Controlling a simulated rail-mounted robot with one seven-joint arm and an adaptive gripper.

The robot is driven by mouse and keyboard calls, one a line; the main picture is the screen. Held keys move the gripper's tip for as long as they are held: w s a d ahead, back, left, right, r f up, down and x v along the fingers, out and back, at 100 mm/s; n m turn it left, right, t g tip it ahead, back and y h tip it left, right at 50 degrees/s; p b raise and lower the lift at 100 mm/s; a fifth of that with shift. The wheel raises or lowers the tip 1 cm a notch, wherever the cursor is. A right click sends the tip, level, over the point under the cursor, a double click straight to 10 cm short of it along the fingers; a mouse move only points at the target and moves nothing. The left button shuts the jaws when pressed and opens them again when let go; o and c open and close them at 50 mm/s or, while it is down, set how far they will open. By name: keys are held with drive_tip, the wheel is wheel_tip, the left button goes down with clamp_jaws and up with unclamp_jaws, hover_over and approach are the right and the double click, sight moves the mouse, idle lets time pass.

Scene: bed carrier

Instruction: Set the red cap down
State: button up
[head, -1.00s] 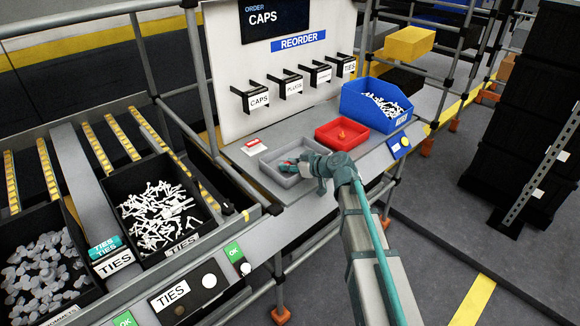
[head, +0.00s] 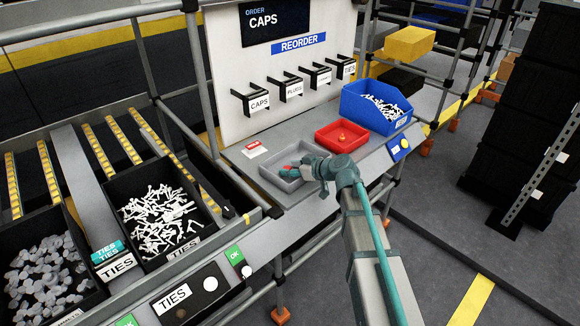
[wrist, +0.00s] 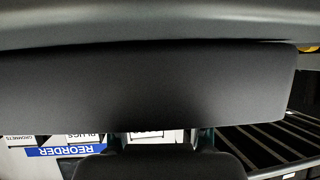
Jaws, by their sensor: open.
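A small red patch (head: 284,173) shows at the tip of my gripper, low over the grey tray. It may be the red cap; it is too small to tell whether the fingers touch it. A small orange-red piece (head: 342,138) lies in the red tray (head: 322,141) to the right. My gripper (head: 291,171) is open over the grey tray (head: 269,175), and my wrist hides the tray's right part. In the wrist view a broad dark shape fills most of the picture, and neither cap nor fingertips can be made out.
A blue bin (head: 352,105) of white pieces stands behind the red tray. A white panel (head: 225,70) with black labelled hooks (head: 258,103) rises behind the bench. Black bins of white ties (head: 160,215) and grey pieces (head: 45,275) are at left.

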drive_tip(key=b+v, duration=0.1)
drive_tip(key=v, duration=1)
drive_tip(key=shift+r, duration=0.1)
drive_tip(key=shift+r, duration=0.1)
